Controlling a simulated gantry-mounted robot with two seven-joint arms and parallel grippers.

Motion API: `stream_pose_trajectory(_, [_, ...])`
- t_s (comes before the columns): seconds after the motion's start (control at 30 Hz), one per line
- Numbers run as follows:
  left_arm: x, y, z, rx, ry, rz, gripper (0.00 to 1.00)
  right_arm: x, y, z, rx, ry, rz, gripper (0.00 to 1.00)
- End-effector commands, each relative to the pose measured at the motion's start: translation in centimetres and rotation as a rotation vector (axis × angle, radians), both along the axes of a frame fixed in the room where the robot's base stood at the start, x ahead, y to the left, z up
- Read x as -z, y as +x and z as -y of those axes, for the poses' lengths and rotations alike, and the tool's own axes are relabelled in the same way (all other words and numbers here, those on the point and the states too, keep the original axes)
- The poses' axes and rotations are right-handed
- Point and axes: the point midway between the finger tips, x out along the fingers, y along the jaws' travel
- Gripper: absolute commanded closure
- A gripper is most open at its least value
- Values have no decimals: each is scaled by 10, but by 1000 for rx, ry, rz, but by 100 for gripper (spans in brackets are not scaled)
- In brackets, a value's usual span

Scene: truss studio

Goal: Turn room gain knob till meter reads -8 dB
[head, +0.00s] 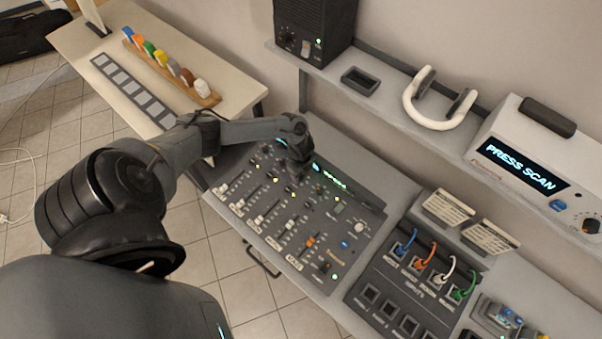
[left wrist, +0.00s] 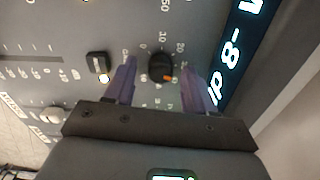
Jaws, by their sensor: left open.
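The grey mixing console (head: 262,195) lies on the desk in the middle of the head view. My left gripper (head: 298,170) is low over its back part and hides the knob there. In the left wrist view a black round knob (left wrist: 160,66) with an orange mark sits in a ring of printed numbers. My left gripper (left wrist: 160,76) is open, with one purple finger on each side of the knob and a visible gap to each. The lit meter (left wrist: 230,55) beside it shows "-8" and part of "dB", cut off by the gripper. My right gripper is not in view.
A small button with a lit lamp (left wrist: 98,66) is close to the left finger. Several faders and lamps cover the console. A patch panel with coloured cables (head: 433,266) stands to the right. A shelf with white headphones (head: 445,122) runs behind.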

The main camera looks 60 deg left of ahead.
Motion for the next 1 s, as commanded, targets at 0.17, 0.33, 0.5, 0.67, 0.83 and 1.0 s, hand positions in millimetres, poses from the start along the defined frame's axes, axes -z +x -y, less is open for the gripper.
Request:
stream_pose_trajectory(0.17, [-16,0,-1,1,1,2,45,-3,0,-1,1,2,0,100])
stream_pose_trajectory(0.33, [-44,1,-1,2,1,4,45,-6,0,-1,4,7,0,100])
stream_pose_trajectory(0.5, [-73,1,-1,2,1,3,45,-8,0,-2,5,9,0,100])
stream_pose_trajectory(0.67, [-93,1,-1,2,1,2,45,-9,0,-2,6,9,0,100])
stream_pose_trajectory(0.83, [-105,0,0,1,0,1,45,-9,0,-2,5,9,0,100])
stream_pose_trajectory(1.0, [-107,0,0,0,0,1,45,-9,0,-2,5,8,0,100])
